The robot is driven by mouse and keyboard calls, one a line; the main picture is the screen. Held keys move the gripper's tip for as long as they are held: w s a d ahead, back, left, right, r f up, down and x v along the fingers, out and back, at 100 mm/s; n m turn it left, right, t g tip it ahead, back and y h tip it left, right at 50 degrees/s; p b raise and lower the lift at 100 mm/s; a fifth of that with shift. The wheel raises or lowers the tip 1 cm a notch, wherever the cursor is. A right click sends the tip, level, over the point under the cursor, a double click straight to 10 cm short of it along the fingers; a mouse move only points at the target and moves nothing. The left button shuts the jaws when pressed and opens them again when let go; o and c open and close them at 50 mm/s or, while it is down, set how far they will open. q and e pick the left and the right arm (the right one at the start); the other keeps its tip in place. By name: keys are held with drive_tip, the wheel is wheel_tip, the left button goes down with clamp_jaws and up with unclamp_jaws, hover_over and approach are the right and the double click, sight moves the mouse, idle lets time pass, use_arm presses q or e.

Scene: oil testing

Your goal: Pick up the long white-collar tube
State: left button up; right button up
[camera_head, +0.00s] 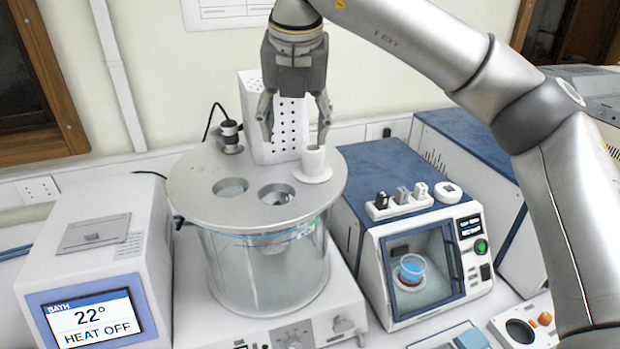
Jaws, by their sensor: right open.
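A tube with a white collar (313,162) stands in a hole at the right of the round metal lid (208,205). Its flat white flange rests on the lid, and its lower part inside the glass bath (262,268) cannot be made out clearly. My right gripper (295,140) points down above the back right of the lid, its two fingers spread and empty. In the picture its right fingertip is just above the collar's top, and its left fingertip is farther left. I cannot tell whether it touches the collar. My left gripper is not in view.
Two open holes (277,194) and a black-capped fitting (230,137) are on the lid. A perforated white box (268,115) stands behind. A bath unit (95,255) is at left. A blue-white instrument (420,265) holding a cup (412,268) is close at right.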

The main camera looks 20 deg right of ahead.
sight(313, 149)
drive_tip(key=shift+m+h, duration=0.5)
drive_tip(key=shift+h, duration=0.1)
drive_tip(key=w+d+f+p, duration=0.2)
drive_tip(key=d+f, duration=0.1)
drive_tip(key=shift+d+f, duration=0.1)
drive_tip(key=shift+d, duration=0.15)
drive_tip(key=p+x, duration=0.4)
drive_tip(key=shift+f, duration=0.3)
drive_tip(key=shift+w+f, duration=0.15)
drive_tip(key=shift+f, duration=0.2)
drive_tip(key=shift+c, duration=0.3)
